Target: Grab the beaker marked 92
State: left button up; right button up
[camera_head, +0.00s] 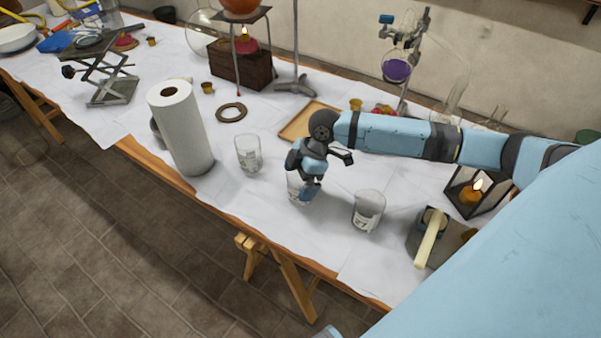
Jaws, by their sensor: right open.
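Three clear glass beakers stand on the white-covered table: a left one (248,156), a middle one (295,187) and a right one (368,212). Their markings are too small to read, so I cannot tell which is 92. My right gripper (306,180) is open and points down at the middle beaker, hiding part of it. I cannot tell whether its fingers are around the glass or only in front of it. The left and right beakers stand apart from the gripper. My left gripper is not in view.
A paper towel roll (181,128) stands left of the beakers near the table's front edge (230,215). A wooden tray (298,126) lies behind my gripper. A candle lantern (477,192) and a small box with a pale bar (431,238) stand at the right.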

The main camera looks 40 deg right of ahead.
jog(key=c, duration=1)
jog(key=shift+r, duration=0.1)
